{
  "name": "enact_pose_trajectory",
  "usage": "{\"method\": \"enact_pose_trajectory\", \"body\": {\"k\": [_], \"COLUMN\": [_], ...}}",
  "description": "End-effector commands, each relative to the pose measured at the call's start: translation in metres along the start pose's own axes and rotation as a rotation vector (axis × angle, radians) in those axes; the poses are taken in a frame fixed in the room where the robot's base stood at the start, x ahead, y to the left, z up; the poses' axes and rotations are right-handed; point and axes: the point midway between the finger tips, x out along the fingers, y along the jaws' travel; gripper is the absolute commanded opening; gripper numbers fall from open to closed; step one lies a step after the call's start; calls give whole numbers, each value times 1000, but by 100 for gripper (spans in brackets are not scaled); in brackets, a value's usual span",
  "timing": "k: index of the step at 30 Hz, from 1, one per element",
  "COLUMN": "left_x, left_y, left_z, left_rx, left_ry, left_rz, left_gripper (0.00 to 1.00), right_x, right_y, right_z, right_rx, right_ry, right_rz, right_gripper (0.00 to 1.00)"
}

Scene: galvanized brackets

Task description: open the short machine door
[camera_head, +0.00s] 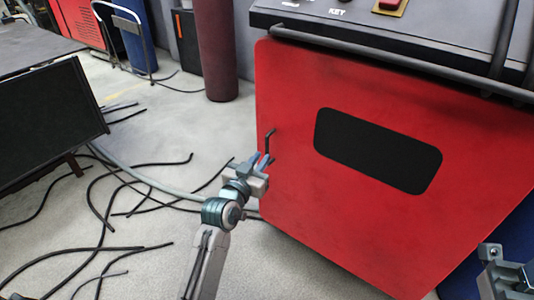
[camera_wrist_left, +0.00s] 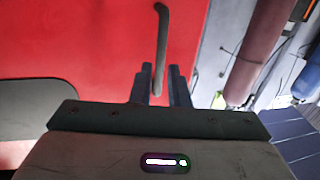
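The short machine door (camera_head: 300,190) is a red panel with a dark rounded window (camera_head: 378,150). It sits below the black control console and looks shut. Its black bar handle (camera_head: 269,139) is near the left edge; it also shows in the left wrist view (camera_wrist_left: 162,45). My left gripper (camera_head: 264,161) is at the handle's lower part. In the left wrist view its two fingers (camera_wrist_left: 160,82) are apart, with the handle's near end seen between them; contact cannot be told. My right gripper (camera_head: 508,280) is partly in view at the lower right, away from the handle.
The console (camera_head: 400,35) overhangs the door, with a dark rail along its front. Black cables (camera_head: 110,215) lie on the floor at left. A dark panel (camera_head: 45,125), a maroon column (camera_head: 217,50) and a hand truck (camera_head: 130,35) stand farther left. Floor left of the door is otherwise open.

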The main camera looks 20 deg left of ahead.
Motion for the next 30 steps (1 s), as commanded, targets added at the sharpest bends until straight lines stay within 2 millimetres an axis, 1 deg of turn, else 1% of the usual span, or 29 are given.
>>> {"method": "enact_pose_trajectory", "body": {"k": [1,3,6,10,13,20,21,23,24,30], "left_x": [10,21,34,44,48,48,48,48,48,48], "left_y": [0,0,0,0,0,0,0,0,0,0], "left_z": [2,2,2,1,1,0,0,0,0,0], "left_rx": [-1,-1,0,0,0,0,0,0,0,0], "left_ry": [1,1,1,0,-1,-1,-1,-1,-1,-1], "left_rz": [0,0,0,0,0,0,0,0,0,-1], "left_gripper": [15,15,15,15,15,15,13,1,0,0], "right_x": [-4,-6,-7,-8,-8,-8,-8,-8,-8,-8], "right_y": [0,0,0,0,-1,-1,-1,-1,-1,0], "right_z": [0,0,1,1,1,1,1,1,1,1], "right_rx": [-2,-4,-7,-10,-11,-11,-11,-11,-11,-11], "right_ry": [2,3,5,7,7,8,8,8,8,8], "right_rz": [3,6,10,13,13,13,13,13,13,14], "right_gripper": [36,36,36,36,36,36,36,36,36,36]}}
